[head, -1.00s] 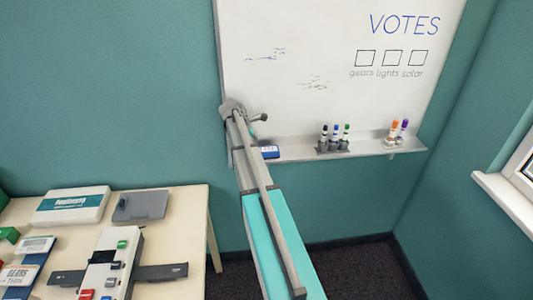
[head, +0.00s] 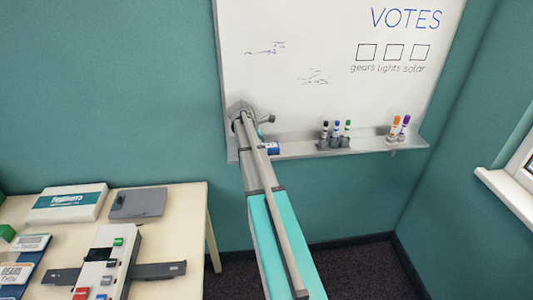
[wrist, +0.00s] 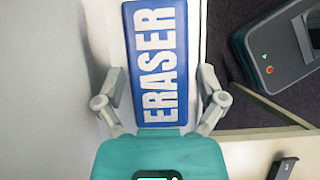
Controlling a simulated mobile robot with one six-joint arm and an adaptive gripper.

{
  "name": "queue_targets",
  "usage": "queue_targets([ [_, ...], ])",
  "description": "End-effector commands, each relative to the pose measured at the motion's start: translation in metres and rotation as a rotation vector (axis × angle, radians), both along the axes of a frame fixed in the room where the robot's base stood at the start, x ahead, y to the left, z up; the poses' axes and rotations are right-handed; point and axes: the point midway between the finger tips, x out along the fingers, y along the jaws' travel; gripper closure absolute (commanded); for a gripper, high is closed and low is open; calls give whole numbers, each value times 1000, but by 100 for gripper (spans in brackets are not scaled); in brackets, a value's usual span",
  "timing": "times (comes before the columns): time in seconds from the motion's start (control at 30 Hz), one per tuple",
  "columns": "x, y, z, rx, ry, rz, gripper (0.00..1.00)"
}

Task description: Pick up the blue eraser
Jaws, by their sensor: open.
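The blue eraser (wrist: 156,65), with white letters reading ERASER, lies on the white tray in the wrist view. It also shows in the head view (head: 272,148) on the whiteboard's tray, partly hidden by my arm. My gripper (wrist: 158,88) is open in the wrist view, with one finger on each side of the eraser's lower part. I cannot tell whether the fingers touch it. In the head view the gripper is mostly hidden behind my own arm at the tray's left end.
The whiteboard tray (head: 305,150) runs right from the eraser. Dark, blue and green markers (head: 336,135) stand in a holder, with orange and purple markers (head: 398,128) further right. A table (head: 170,222) with boxes and devices stands at the lower left.

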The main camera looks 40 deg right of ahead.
Motion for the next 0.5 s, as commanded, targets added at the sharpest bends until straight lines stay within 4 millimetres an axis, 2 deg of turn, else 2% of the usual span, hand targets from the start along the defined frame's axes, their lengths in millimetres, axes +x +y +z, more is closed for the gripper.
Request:
queue_targets([
  [0.03,-1,-2,-7,0,0,0,11],
  [0.13,-3,-4,-11,0,0,0,11],
  [0.5,-4,-6,-13,0,0,0,11],
])
